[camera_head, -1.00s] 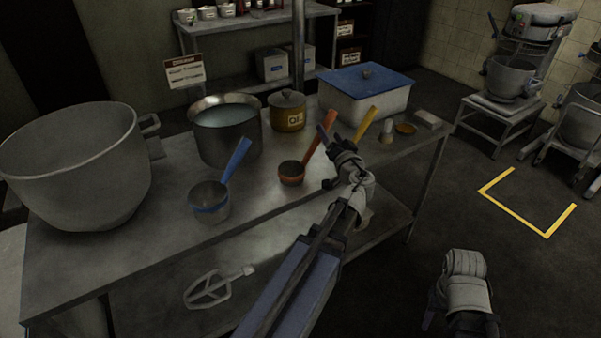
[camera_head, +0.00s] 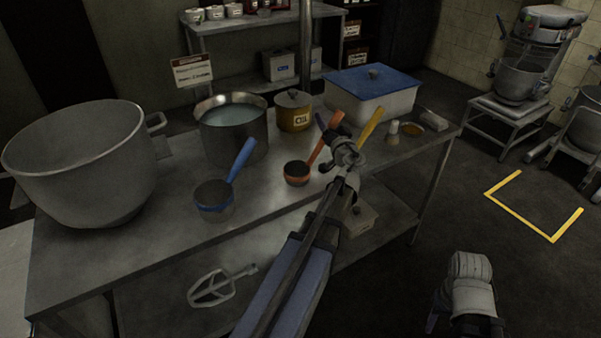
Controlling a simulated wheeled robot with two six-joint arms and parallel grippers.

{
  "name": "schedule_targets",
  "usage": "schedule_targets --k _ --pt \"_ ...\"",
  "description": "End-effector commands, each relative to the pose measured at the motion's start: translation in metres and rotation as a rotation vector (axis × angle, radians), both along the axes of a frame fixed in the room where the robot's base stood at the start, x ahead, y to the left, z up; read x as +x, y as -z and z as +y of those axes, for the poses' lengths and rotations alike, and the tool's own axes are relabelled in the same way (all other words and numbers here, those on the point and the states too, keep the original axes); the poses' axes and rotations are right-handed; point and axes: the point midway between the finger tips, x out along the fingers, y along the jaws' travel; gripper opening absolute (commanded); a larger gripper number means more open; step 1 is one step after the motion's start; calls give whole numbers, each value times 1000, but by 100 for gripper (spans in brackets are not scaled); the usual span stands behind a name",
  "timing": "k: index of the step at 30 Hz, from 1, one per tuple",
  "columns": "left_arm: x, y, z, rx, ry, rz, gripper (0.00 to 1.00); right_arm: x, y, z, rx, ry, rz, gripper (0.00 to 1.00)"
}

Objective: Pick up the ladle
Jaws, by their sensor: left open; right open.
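Three ladles stand on the metal table. The blue ladle (camera_head: 215,199) is at the front left and the orange ladle (camera_head: 297,174) is in the middle, its handle leaning up to the right. The yellow ladle shows only its handle (camera_head: 370,127); its cup is hidden behind my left arm. My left gripper (camera_head: 326,143) is open beside the orange handle, partly overlapping it in the picture; I cannot tell whether they touch. My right gripper (camera_head: 434,318) is open, low at the bottom right, away from the table.
A big grey bowl (camera_head: 80,165), a pot of liquid (camera_head: 232,143), an oil pot (camera_head: 293,115) and a blue-lidded container (camera_head: 385,102) stand on the table (camera_head: 150,257). A whisk-like beater (camera_head: 215,290) lies on the lower shelf.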

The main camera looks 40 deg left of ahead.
Motion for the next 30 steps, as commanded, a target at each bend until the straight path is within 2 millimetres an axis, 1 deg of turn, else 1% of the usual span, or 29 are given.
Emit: schedule_targets --k 1,2,18,19,30 --pt "0 0 0 0 0 0 66 0 0 0 0 0 0 50" --pt "0 0 0 0 0 0 62 0 0 0 0 0 0 50" --pt "0 0 0 0 0 0 1 0 0 0 0 0 0 50" --pt "0 0 0 0 0 0 0 0 0 0 0 0 0 50" --pt "0 0 0 1 -1 0 0 0 0 0 0 0 0 50"
